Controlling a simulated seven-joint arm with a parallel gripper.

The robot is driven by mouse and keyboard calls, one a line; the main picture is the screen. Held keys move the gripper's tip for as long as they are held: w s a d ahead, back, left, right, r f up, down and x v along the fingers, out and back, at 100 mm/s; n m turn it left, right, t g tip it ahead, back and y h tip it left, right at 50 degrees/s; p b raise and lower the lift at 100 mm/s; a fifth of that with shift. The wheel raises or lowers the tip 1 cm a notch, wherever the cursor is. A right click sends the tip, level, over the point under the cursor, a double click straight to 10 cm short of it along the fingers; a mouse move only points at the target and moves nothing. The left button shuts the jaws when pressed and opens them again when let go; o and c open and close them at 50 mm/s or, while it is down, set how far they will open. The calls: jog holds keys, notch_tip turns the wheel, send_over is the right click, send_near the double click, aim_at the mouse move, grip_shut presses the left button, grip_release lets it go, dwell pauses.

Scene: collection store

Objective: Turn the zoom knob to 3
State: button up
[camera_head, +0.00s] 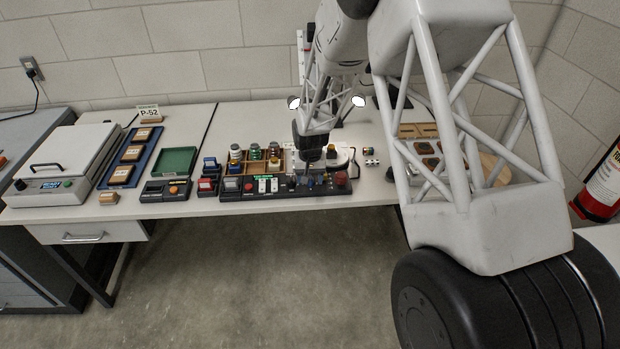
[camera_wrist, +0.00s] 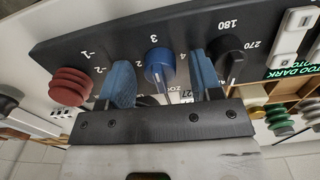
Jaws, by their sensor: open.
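The zoom knob (camera_wrist: 159,65) is blue and sits on the black control panel (camera_wrist: 75,28) in the wrist view. The numbers 3 and 4 are printed beside it, with part of a "ZOO" label. I cannot tell for sure where its pointer aims. My gripper (camera_wrist: 164,75) is open, with one blue finger on each side of the knob and a small gap showing on both sides. In the head view, my gripper (camera_head: 307,165) hangs over the right part of the panel (camera_head: 245,192) and hides some of it.
A red ribbed knob (camera_wrist: 70,87) is left of the zoom knob, and a black knob (camera_wrist: 232,62) marked 180 and 270 is close on the right. A green tray (camera_head: 174,162), a blue tray (camera_head: 115,175) and a wooden compartment box (camera_head: 262,170) stand on the table.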

jog(key=shift+r, duration=0.1)
jog(key=shift+r, duration=3.8)
